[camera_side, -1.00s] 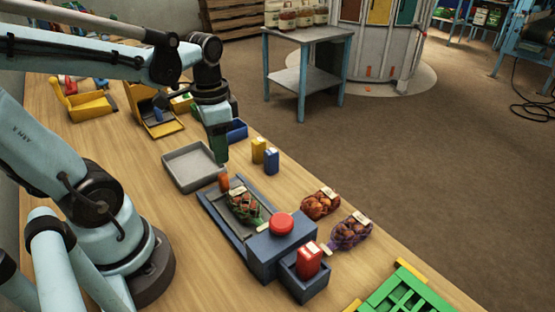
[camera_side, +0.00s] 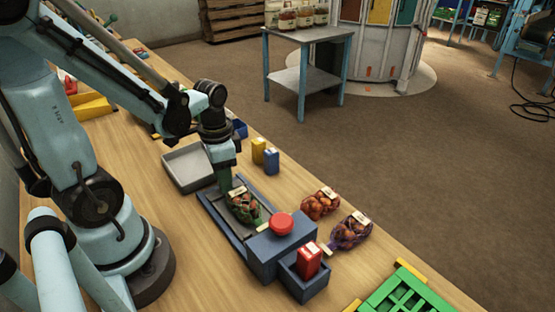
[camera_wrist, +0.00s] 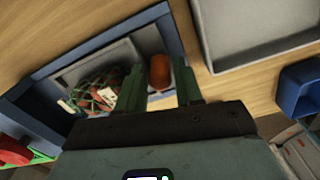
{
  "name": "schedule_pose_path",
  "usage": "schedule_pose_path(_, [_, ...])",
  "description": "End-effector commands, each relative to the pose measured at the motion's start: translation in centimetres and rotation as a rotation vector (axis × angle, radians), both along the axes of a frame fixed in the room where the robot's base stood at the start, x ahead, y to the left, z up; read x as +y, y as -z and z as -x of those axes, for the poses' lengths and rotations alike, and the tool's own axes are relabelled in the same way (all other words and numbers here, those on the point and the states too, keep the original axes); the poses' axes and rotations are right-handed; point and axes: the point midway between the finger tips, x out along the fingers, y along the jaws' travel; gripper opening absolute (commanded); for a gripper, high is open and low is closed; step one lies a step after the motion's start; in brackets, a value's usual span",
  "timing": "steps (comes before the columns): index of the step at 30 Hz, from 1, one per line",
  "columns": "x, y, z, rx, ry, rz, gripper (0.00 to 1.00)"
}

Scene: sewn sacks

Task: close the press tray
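The press (camera_side: 268,250) is a blue block with a red button (camera_side: 282,223) on top. Its grey tray (camera_side: 222,207) is slid out in a blue frame toward the upper left. A netted sack with a pale label (camera_side: 243,207) lies on the tray; it also shows in the wrist view (camera_wrist: 95,92). My gripper (camera_side: 225,188) is lowered at the tray's outer end. In the wrist view the orange tray handle (camera_wrist: 160,72) stands between my gripper's two green fingers (camera_wrist: 160,85), with gaps on both sides. The fingers hide the handle in the side view.
An empty grey bin (camera_side: 187,167) is close beside my gripper. Yellow (camera_side: 258,150) and blue (camera_side: 272,161) boxes stand near the table edge. Two netted sacks (camera_side: 320,204) (camera_side: 351,231) lie right of the press. A red box (camera_side: 309,260) sits in a blue holder at the press's front.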

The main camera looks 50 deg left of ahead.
Motion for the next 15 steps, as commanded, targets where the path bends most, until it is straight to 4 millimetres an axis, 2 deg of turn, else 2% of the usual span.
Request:
schedule_pose_path(7, [0.00, 0.03, 0.00, 0.000, 0.000, 0.000, 0.36])
schedule_pose_path(14, [0.00, 0.02, 0.00, 0.000, 0.000, 0.000, 0.00])
schedule_pose_path(15, [0.00, 0.02, 0.00, 0.000, 0.000, 0.000, 0.00])
